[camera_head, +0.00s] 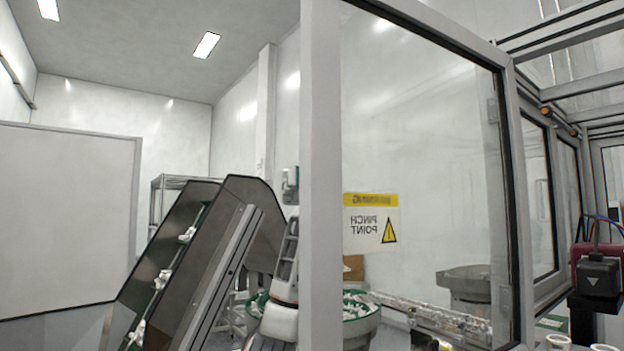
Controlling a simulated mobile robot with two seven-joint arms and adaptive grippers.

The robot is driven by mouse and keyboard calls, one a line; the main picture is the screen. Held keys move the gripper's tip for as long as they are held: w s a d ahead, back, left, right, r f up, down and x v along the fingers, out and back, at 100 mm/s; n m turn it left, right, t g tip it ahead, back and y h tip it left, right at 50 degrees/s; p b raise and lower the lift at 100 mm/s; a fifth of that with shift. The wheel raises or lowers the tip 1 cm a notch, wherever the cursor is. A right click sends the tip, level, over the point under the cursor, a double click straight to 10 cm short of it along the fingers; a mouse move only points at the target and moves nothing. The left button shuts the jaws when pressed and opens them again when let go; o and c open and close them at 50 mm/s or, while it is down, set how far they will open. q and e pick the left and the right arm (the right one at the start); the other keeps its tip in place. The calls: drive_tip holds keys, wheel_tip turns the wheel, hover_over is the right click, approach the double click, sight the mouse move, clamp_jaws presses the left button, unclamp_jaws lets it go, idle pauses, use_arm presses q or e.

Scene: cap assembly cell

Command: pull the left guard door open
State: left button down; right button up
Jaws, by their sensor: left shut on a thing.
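The left guard door is a clear panel in a grey frame (320,180). It stands swung out from the cell, hinged on its right side, and fills the middle of the view. Its yellow and white pinch-point sign (371,223) reads mirrored, so I see the door's inner face. My left arm (283,300) rises beside the door's free upright, on the far side. My left gripper is shut at that upright, but its fingertips and the door handle are hidden behind it. My right gripper is not in view.
A dark inclined conveyor (190,270) with white parts stands left of the door. Through the panel I see a green-lined bowl (360,318), a grey bowl (468,285) and a clear rail (425,315). A red and black device (598,270) stands at the right.

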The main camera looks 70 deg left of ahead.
use_arm(q)
drive_tip(key=shift+a, duration=0.25)
drive_tip(key=c, duration=2.5)
unclamp_jaws()
drive_tip(key=shift+d, duration=0.1)
drive_tip(key=shift+v, duration=3.8)
drive_tip(key=shift+r, duration=0.1)
